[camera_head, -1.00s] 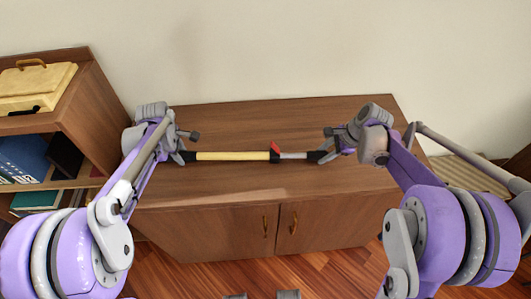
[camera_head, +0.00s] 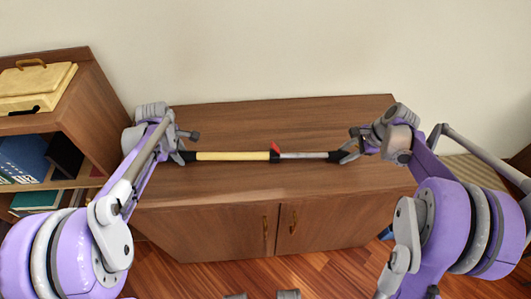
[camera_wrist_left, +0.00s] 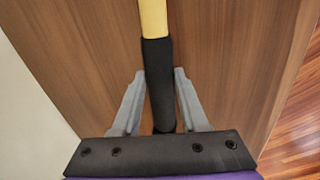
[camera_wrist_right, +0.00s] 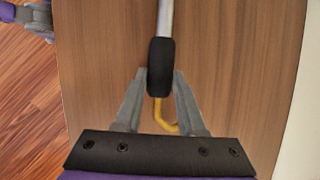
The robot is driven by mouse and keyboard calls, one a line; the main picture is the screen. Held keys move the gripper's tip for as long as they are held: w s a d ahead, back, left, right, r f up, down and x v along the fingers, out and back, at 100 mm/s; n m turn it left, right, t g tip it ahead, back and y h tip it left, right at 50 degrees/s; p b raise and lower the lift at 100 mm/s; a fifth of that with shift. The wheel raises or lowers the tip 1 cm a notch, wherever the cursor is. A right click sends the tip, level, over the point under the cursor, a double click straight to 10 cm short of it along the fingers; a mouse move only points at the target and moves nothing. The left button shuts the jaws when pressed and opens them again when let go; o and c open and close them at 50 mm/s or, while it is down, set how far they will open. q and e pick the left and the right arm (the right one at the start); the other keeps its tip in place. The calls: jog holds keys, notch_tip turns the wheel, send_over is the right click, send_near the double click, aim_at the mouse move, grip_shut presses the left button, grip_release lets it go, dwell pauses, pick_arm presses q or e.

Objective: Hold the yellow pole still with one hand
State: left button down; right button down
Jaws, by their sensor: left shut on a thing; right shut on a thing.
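The yellow pole (camera_head: 232,156) lies level across the view, over the wooden cabinet top. It has a black grip at its left end, a red clip (camera_head: 275,149) at its middle, and a thinner silver section (camera_head: 303,155) running right to a black end grip (camera_head: 337,156). My left gripper (camera_head: 184,156) is shut on the left black grip (camera_wrist_left: 158,80), its fingers on both sides of it. My right gripper (camera_head: 346,155) is shut on the right black grip (camera_wrist_right: 160,68). A yellow hook (camera_wrist_right: 163,118) shows between its fingers in the right wrist view.
The cabinet top (camera_head: 270,115) is otherwise bare, with two doors (camera_head: 240,232) below. A bookshelf (camera_head: 95,130) with a yellow box (camera_head: 35,88) on top and several books stands at the left. A pale wall (camera_head: 300,50) rises behind.

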jog(key=shift+s+d, duration=0.2)
jog(key=shift+d, duration=2.25)
jog(key=shift+c, duration=1.7)
grip_release()
jog(key=shift+a, duration=0.1)
jog(key=v, duration=1.2)
